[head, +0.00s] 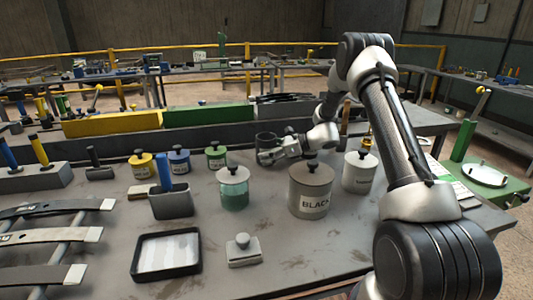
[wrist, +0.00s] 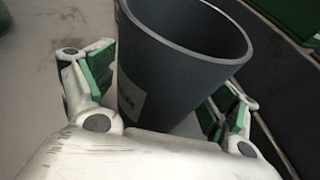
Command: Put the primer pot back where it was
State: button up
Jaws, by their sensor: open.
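A dark grey, open-topped pot, likely the primer pot (wrist: 150,75), stands between my gripper's fingers in the wrist view. My gripper (wrist: 160,92) is open, with one green-padded finger on each side of the pot. Small gaps seem to show between pads and pot. In the head view the dark pot (head: 265,140) shows at my gripper (head: 272,156), near the back of the bench by the dark ledge. The pot's lower part is hidden there by my gripper.
Lidded yellow (head: 142,167), blue (head: 179,162) and green (head: 216,158) pots stand left of my gripper.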

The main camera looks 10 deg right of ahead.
jog(key=shift+r, duration=0.2)
jog(key=v, duration=0.7)
jog(key=shift+s+d, duration=0.1)
jog(key=shift+d, duration=0.1)
jog(key=s+a+r+n+g+h, duration=0.1)
jog(key=s+r+n+g+h, duration=0.15)
jog(key=s+r+n, duration=0.5)
jog(key=s+r+n+g+h, duration=0.1)
jog(key=s+r+n+h, duration=0.25)
jog(key=s+r, duration=0.7)
jog(key=s+d+n+h, duration=0.2)
jog(key=s+d+n, duration=0.1)
jog(key=s, duration=0.5)
jog(key=s+d+r+n+t+h, duration=0.1)
jog(key=s+d+n+h, duration=0.1)
jog(key=s, duration=0.6)
jog(key=s+d+r+n+t+h, duration=0.1)
jog(key=s+d+n, duration=0.3)
jog(key=s, duration=0.5)
jog(key=n+h, duration=0.1)
jog(key=n, duration=0.1)
jog(key=shift+d+n+h, duration=0.2)
jog(key=shift+n+h, duration=0.1)
jog(key=shift+h, duration=0.1)
jog(key=shift+s, duration=0.15)
